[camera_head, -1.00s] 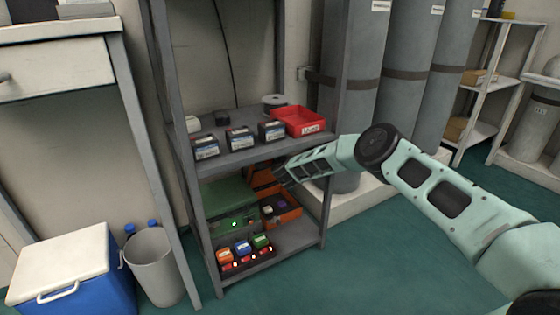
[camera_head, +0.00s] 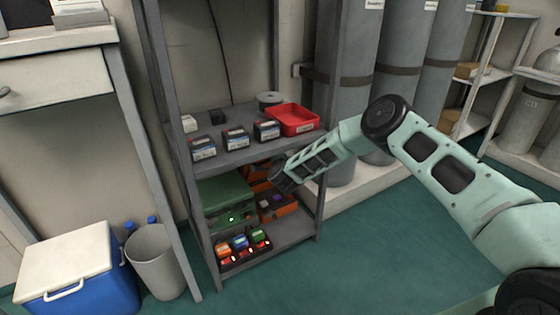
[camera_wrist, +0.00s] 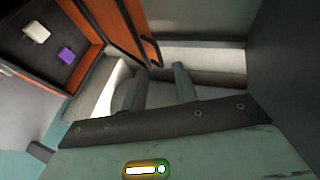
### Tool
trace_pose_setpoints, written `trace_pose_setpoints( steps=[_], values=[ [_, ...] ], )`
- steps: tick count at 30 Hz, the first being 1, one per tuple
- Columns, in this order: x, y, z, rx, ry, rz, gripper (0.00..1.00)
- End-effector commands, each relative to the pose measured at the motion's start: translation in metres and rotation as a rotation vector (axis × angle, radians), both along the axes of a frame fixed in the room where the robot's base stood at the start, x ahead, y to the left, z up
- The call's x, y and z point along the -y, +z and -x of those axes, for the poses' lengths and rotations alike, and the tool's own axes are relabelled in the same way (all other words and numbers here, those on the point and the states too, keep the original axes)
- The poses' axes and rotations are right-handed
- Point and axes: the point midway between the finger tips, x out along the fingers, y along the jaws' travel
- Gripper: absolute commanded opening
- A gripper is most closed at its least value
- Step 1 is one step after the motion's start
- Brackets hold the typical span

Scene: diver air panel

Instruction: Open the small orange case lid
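The raised lid (camera_wrist: 112,25) shows there with a dark handle (camera_wrist: 153,50). My gripper (camera_wrist: 158,80) has its fingers apart with nothing visible between them, just below the lid's handle; I cannot tell whether it touches the lid.
A green case (camera_head: 225,195) sits left of the orange case. The shelf above holds a red tray (camera_head: 292,119) and several small boxes. A shelf post (camera_head: 320,185) stands to the right.

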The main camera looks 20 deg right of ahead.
Motion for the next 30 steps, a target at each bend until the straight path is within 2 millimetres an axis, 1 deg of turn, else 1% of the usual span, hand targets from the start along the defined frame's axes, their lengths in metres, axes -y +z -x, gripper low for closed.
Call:
trace_pose_setpoints(
  steps=[1, 9, 12, 15, 18, 27, 29, 30],
  values=[
    [-0.002, 0.009, 0.01, -0.002, 0.003, 0.0, 0.3],
    [-0.01, 0.026, 0.064, 0.0, 0.003, 0.001, 0.3],
    [-0.012, 0.03, 0.079, 0.0, 0.001, 0.001, 0.3],
    [-0.014, 0.032, 0.088, 0.002, 0.001, 0.001, 0.3],
    [-0.014, 0.033, 0.094, 0.003, 0.001, 0.001, 0.3],
    [-0.015, 0.033, 0.096, 0.003, -0.001, 0.001, 0.3],
    [-0.014, 0.032, 0.096, 0.005, 0.0, 0.002, 0.13],
    [-0.012, 0.03, 0.096, 0.01, -0.001, 0.004, 0.02]
  ],
)
